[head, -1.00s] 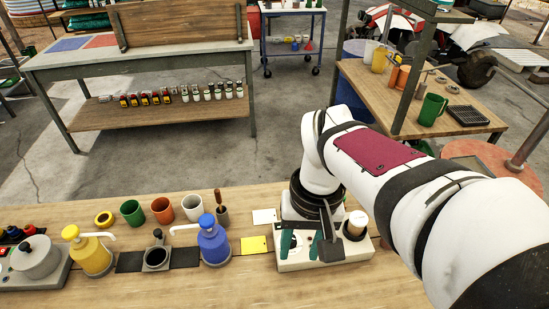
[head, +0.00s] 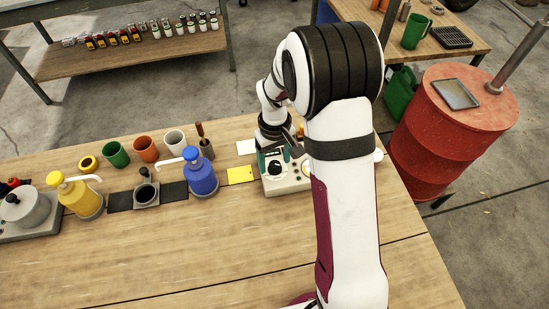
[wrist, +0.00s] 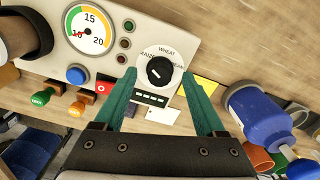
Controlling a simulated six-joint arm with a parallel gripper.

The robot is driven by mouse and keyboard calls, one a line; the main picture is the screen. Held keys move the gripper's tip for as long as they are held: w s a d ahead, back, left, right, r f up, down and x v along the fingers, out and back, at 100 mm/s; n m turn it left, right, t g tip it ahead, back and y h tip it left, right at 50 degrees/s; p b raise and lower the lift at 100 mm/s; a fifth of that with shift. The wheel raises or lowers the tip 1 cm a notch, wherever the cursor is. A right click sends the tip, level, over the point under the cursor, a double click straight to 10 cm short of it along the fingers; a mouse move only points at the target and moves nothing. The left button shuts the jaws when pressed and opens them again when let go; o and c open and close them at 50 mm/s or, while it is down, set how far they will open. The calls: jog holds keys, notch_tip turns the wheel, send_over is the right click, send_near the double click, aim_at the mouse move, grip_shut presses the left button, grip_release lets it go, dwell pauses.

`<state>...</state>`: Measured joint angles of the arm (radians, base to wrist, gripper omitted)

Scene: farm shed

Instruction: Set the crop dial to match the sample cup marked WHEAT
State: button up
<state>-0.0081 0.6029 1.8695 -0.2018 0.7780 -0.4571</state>
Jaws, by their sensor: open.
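The crop dial (wrist: 160,70) is a black knob on a white round plate on a cream panel box (wrist: 205,62). WHEAT is printed at the plate's top, with smaller words at left and right, the left one apparently MAIZE. The exact pointer setting is hard to read. My gripper (wrist: 159,72) is open, its green fingers apart on either side of the dial; contact with the knob cannot be told. In the head view the box (head: 288,186) stands under my arm, with the dial (head: 274,168) partly visible. A brown cup-like thing (wrist: 22,38) shows beside the gauge; no marking is readable.
The panel also has a gauge (wrist: 88,32) and a blue button (wrist: 76,74). A blue pump bottle (head: 201,172), a yellow card (head: 240,176) and a yellow pump bottle (head: 77,196) stand to the left. The bench front (head: 150,260) is clear.

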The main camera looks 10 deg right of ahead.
jog(key=shift+f, duration=0.25)
grip_shut()
dwell(0.4)
jog(key=m, duration=0.5)
jog(key=shift+m, duration=0.4)
jog(key=m, duration=0.5)
jog(key=shift+m, duration=0.4)
